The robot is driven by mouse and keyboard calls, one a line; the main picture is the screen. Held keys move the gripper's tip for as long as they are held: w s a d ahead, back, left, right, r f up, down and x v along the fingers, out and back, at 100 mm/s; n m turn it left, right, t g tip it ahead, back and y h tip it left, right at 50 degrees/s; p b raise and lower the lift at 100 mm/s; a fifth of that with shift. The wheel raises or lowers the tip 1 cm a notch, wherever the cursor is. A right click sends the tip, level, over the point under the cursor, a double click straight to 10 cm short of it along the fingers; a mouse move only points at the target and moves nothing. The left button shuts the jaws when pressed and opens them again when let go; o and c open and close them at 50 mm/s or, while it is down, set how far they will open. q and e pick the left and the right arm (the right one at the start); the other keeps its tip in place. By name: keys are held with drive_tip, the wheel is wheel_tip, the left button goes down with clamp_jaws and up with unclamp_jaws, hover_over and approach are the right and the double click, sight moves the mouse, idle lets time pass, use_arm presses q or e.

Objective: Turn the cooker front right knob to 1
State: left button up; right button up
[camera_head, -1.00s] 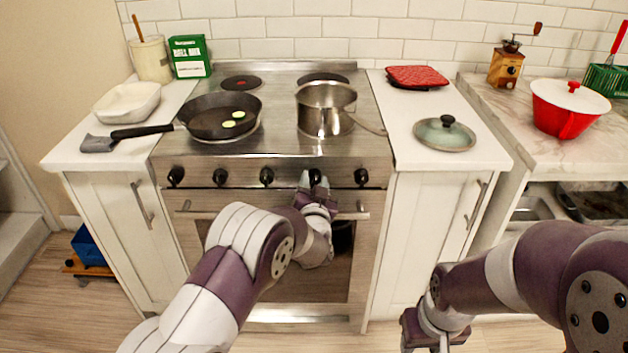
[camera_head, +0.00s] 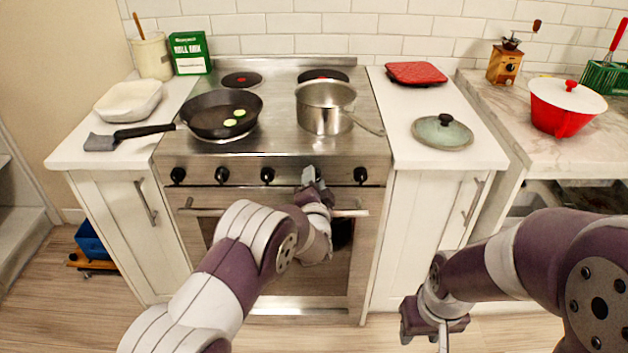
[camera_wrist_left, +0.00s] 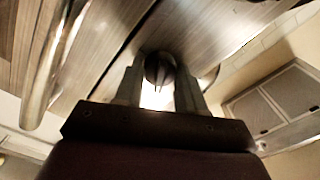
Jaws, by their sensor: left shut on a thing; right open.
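The steel cooker (camera_head: 290,150) has a row of black knobs along its front panel. My left gripper (camera_head: 313,178) is at the second knob from the right and hides most of it in the head view. In the left wrist view this dark knob (camera_wrist_left: 160,68) sits between the two fingers of my left gripper (camera_wrist_left: 158,88), which is shut on it. The rightmost knob (camera_head: 361,175) is free, just right of the gripper. No knob markings are readable. My right gripper (camera_head: 436,328) is open and empty, low in front of the right cabinet.
The oven handle (camera_head: 345,213) runs just below my left gripper. A frying pan (camera_head: 205,116) with green slices and a steel saucepan (camera_head: 325,112) stand on the hob. The saucepan's handle reaches right. A glass lid (camera_head: 442,135) lies on the right counter.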

idle(0.5)
use_arm(q)
drive_tip(key=o, duration=1.1)
drive_tip(key=shift+c, duration=0.2)
drive_tip(key=s, duration=1.2)
drive_tip(key=shift+s+p, duration=0.35)
